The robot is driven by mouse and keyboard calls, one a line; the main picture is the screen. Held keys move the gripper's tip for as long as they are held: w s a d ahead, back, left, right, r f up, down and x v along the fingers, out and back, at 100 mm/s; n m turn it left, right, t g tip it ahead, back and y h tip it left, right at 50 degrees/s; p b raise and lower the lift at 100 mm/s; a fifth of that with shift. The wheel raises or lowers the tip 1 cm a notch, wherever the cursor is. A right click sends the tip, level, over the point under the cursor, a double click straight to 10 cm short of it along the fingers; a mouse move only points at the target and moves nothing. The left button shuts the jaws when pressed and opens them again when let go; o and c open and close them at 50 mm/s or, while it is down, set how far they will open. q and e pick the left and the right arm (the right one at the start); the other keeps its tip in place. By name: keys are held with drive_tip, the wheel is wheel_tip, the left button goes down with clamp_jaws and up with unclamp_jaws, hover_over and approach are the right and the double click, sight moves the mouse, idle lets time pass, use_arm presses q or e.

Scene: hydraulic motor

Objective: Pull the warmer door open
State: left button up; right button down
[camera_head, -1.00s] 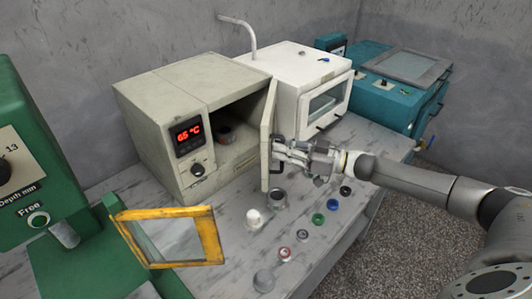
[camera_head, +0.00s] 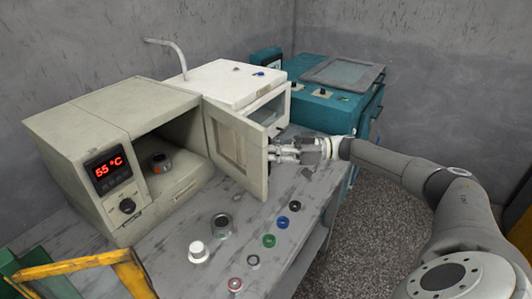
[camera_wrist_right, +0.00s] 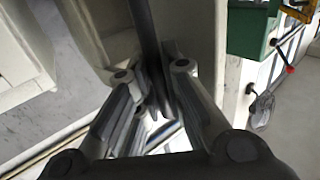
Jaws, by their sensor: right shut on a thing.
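The warmer (camera_head: 85,140) is a beige box with a red temperature display, at the left in the head view. Its door (camera_head: 236,145) stands wide open, swung out to the right, and the chamber shows with a small container (camera_head: 160,163) inside. My right gripper (camera_head: 280,152) is at the door's outer edge. In the right wrist view its fingers (camera_wrist_right: 160,108) are closed around a dark bar, the door handle (camera_wrist_right: 147,45). My left gripper is not in view.
A white oven (camera_head: 225,82) stands behind the open door, close to it. A teal machine (camera_head: 340,85) is farther back. Several small parts, such as a white-capped piece (camera_head: 198,251) and a green ring (camera_head: 269,240), lie on the bench in front. A yellow frame (camera_head: 75,267) is at the lower left.

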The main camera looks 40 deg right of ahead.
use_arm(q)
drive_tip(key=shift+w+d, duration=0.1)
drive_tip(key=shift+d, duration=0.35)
use_arm(e)
drive_tip(key=shift+w+d+f, duration=0.1)
drive_tip(key=shift+w+d, duration=0.05)
drive_tip(key=shift+d, duration=0.35)
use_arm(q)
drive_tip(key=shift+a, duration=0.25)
use_arm(e)
drive_tip(key=c, duration=1.5)
unclamp_jaws()
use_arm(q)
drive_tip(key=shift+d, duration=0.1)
use_arm(e)
drive_tip(key=v, duration=1.2)
drive_tip(key=shift+a, duration=0.1)
